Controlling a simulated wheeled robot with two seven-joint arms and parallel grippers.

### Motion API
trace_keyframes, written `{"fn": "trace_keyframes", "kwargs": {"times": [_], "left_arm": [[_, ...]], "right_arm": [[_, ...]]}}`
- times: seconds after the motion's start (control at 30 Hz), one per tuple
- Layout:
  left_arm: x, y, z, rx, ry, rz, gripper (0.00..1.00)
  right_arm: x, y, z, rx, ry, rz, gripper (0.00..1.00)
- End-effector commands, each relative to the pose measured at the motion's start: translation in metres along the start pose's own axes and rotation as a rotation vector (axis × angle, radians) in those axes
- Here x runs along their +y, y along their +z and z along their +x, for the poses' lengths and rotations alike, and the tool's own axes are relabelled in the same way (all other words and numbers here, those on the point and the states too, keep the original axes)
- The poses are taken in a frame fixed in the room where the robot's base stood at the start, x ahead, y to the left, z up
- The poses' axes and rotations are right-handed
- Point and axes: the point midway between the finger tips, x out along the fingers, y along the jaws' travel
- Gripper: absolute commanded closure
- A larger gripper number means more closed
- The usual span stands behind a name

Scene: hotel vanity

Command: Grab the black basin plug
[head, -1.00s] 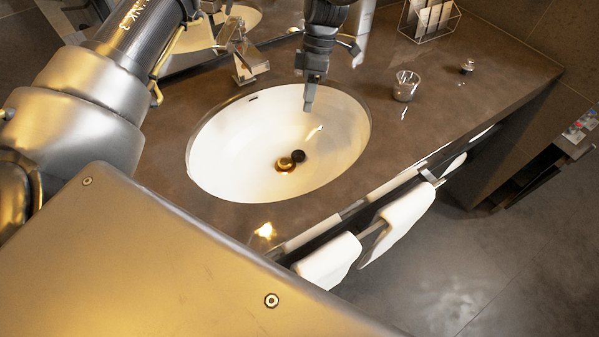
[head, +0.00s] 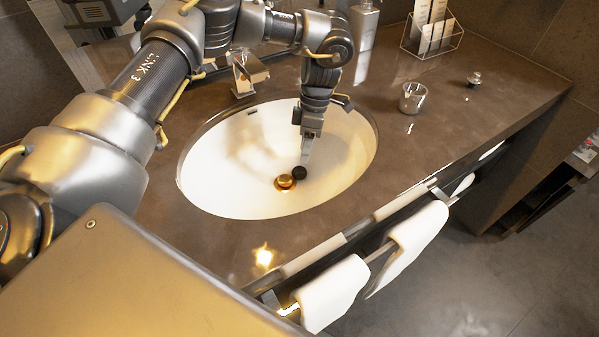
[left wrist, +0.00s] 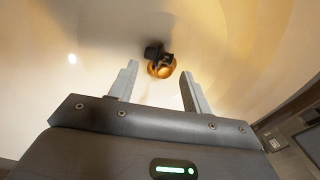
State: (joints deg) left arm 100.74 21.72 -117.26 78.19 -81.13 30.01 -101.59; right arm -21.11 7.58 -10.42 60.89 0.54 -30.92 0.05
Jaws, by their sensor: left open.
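The black basin plug (head: 300,172) lies in the white oval basin (head: 235,195), beside the brass drain (head: 285,182). In the left wrist view the plug (left wrist: 155,52) shows dark against the brass drain (left wrist: 162,68), ahead of the fingertips and between their lines. My left gripper (head: 306,155) points down into the basin, close to the plug in the head view. In the left wrist view its two fingers (left wrist: 160,78) are apart with nothing between them. Whether a fingertip touches the plug cannot be told from the head view. My right gripper is not in view.
A glass (head: 412,98), a small metal stopper-like item (head: 474,79) and a wire card holder (head: 432,36) are on the counter to the right. White towels (head: 335,292) hang on the front rail. A dispenser (head: 364,30) stands behind my left arm.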

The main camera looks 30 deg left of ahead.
Motion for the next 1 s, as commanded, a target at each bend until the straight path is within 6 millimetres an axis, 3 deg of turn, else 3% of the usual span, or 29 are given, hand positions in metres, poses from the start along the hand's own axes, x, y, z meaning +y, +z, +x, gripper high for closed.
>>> {"fn": "trace_keyframes", "kwargs": {"times": [0.17, 0.5, 0.77, 1.0], "left_arm": [[0.000, -0.002, 0.008, 0.001, -0.002, 0.001, 0.51], [0.001, -0.006, 0.050, 0.001, -0.001, -0.001, 0.51], [0.002, -0.006, 0.052, 0.000, 0.000, 0.000, 0.51], [0.002, -0.006, 0.052, 0.000, 0.000, 0.000, 0.83]], "right_arm": [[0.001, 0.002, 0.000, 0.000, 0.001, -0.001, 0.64], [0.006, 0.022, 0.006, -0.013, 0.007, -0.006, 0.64], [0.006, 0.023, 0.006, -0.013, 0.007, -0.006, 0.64], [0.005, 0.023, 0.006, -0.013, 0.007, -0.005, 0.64]]}}
